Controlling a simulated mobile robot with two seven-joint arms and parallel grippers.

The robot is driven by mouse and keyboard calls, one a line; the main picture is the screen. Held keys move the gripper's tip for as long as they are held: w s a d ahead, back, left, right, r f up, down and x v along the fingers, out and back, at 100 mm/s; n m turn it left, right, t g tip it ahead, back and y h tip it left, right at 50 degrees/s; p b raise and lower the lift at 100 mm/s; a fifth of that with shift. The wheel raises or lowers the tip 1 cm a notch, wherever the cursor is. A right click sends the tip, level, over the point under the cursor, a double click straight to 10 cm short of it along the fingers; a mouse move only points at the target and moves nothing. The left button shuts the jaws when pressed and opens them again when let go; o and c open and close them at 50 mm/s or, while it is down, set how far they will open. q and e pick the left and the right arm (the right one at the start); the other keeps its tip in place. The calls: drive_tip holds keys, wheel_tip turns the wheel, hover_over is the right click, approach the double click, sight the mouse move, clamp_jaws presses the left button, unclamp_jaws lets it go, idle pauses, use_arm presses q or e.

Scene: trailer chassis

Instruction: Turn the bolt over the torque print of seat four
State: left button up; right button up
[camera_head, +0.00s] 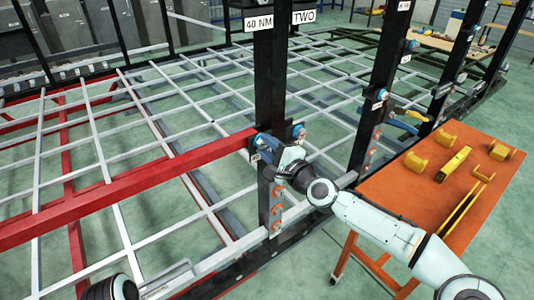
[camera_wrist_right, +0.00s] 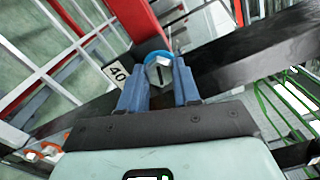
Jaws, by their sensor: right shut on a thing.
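My right gripper (camera_wrist_right: 159,78) has its two blue-grey fingers on either side of a silver bolt head (camera_wrist_right: 160,69) with a blue ring behind it. The bolt sits on a black post, by the red beam's end. A white tag (camera_wrist_right: 116,73) reading "40" lies just left of the fingers. In the head view the right gripper (camera_head: 271,146) reaches this post, and the bolt's blue ring (camera_head: 262,140) shows beside it. Another blue-ringed bolt (camera_head: 298,132) is on the post's right side. I cannot read any seat number here. My left gripper is not in view.
A red beam (camera_head: 130,190) runs left from the bolt. An orange table (camera_head: 400,195) with yellow parts stands at the right. More posts with blue-ringed bolts stand behind it.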

drive_tip(key=shift+f+m+b, duration=0.3)
drive_tip(key=shift+f+m, duration=0.1)
drive_tip(key=shift+m, duration=0.1)
drive_tip(key=m+b, duration=0.1)
drive_tip(key=m, duration=0.1)
drive_tip(key=shift+m, duration=0.4)
drive_tip(key=m+b, duration=0.2)
drive_tip(key=m, duration=0.2)
drive_tip(key=shift+r, duration=0.1)
drive_tip(key=shift+m, duration=0.3)
drive_tip(key=o, duration=1.1)
drive_tip(key=shift+d+r, duration=0.1)
drive_tip(key=shift+c, duration=0.2)
drive_tip(key=shift+r, duration=0.1)
